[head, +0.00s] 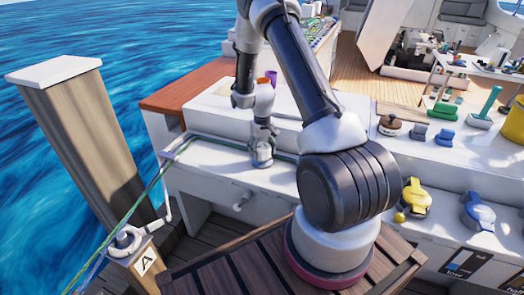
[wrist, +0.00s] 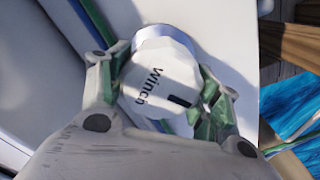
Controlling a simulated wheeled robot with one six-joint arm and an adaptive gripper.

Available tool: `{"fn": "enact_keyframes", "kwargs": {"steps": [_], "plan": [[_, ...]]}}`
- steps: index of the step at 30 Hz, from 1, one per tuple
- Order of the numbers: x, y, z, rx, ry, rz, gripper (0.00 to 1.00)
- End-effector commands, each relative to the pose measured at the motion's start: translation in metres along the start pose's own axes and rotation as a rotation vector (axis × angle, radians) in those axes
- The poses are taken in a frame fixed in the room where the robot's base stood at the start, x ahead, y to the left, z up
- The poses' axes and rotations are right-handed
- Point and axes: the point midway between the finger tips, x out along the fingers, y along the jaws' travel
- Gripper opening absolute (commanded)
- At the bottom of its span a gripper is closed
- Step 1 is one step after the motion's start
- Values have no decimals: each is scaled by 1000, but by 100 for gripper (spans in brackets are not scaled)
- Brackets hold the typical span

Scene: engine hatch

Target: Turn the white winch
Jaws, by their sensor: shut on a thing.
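The white winch (wrist: 163,82) fills the middle of the wrist view. It is a round, faceted white knob with the dark word "Winch" and a dark bar mark on its top, above a shiny metal base. My gripper (wrist: 158,92) is shut on it, with one green-padded finger on each side. In the head view my gripper (head: 262,135) points down onto the white ledge. The winch there is mostly hidden by the gripper, and its turn angle cannot be told from that view.
Yellow (head: 417,197) and blue (head: 477,212) handles sit on the right panel. Several small tools stand on the white counter. Open water lies at the left.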

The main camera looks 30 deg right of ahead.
Motion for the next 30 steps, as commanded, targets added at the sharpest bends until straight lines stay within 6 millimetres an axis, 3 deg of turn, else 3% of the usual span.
{"fn": "enact_keyframes", "kwargs": {"steps": [18, 19, 21, 22, 30], "plan": [[0, 0, 0, 45, 1, 0, 39], [0, 0, 0, 45, 1, 0, 68], [0, 0, 0, 45, 1, 0, 81], [0, 0, 0, 45, 1, 0, 84], [0, 0, 0, 44, 0, 0, 84]]}}
